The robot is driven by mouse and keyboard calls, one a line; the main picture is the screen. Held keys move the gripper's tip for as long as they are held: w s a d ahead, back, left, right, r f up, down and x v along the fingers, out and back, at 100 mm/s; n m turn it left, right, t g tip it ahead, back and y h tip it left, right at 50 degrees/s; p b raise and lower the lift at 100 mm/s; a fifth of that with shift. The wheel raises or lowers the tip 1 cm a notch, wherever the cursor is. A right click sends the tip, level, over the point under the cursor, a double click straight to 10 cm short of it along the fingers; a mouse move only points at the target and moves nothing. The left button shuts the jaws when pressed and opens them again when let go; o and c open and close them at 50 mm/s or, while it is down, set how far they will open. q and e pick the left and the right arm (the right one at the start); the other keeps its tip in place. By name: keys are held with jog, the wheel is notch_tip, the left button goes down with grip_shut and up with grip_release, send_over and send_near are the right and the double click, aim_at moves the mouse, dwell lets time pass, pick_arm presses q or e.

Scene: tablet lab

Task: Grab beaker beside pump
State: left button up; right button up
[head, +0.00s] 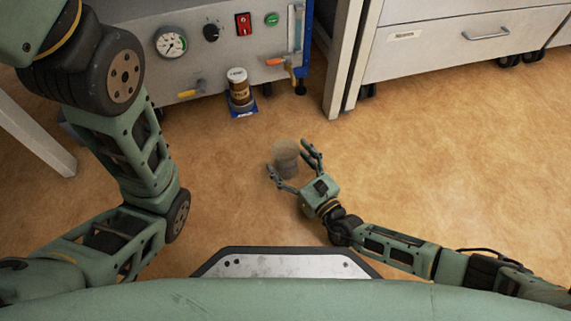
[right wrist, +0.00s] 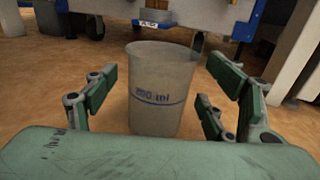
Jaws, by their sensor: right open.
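The beaker (head: 286,157) is a grey, see-through cup on the brown floor, in front of the pump unit. In the right wrist view the beaker (right wrist: 160,90) stands upright with a "200 ml" mark and a dark line. My right gripper (head: 291,160) is open, with its fingers on both sides of the beaker. The right wrist view shows gaps between the fingers and the beaker walls. The pump unit (head: 215,60) is a grey panel with a gauge, knobs and a red switch. My left gripper is not in view.
A brown jar (head: 239,88) stands on a blue base (head: 243,112) by the panel. A white drawer cabinet (head: 440,50) on casters stands at the back right. A pale table leg (head: 35,135) is at the left. The floor right of the beaker is clear.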

jog(key=shift+x, duration=1.2)
jog(key=c, duration=1.2)
jog(key=shift+r, duration=0.1)
